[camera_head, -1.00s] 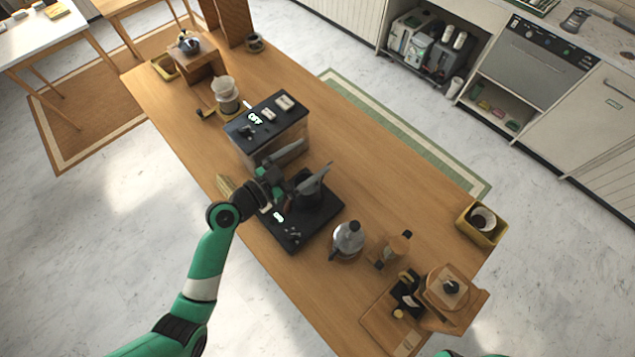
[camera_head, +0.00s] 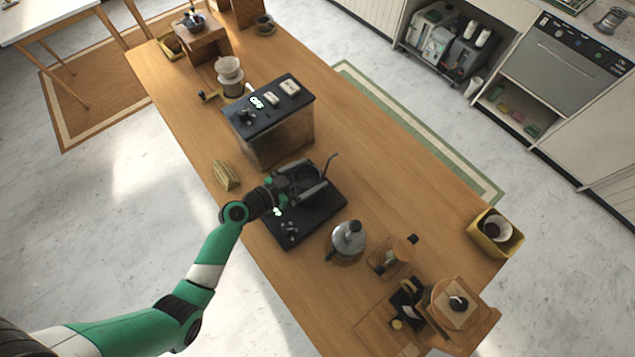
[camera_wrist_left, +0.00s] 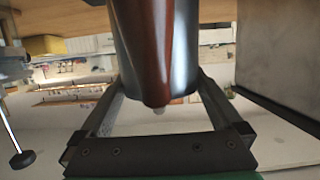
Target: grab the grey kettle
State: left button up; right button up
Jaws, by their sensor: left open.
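The grey kettle (camera_head: 332,162) stands at the black scale-like base (camera_head: 312,213) in the head view; its thin curved spout shows and most of its body is hidden behind my left gripper. My left gripper (camera_head: 306,179) is open, with its fingers around the kettle's near side. In the left wrist view the kettle's shiny body (camera_wrist_left: 160,45) fills the space between the two fingers of the gripper (camera_wrist_left: 160,90). I cannot tell whether either finger touches it. My right gripper is not in view.
A black-topped machine (camera_head: 268,125) stands close behind the kettle. A yellow-green block (camera_head: 225,175) lies left. The table's back right is clear.

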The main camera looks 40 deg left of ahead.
pick_arm(q)
jog(key=shift+w+f, duration=0.1)
jog(key=shift+w, duration=0.1)
jog(key=shift+s, duration=0.1)
jog(key=shift+c, duration=0.6)
grip_shut()
notch_tip(320, 180, up, 10)
jog(key=p, duration=0.3)
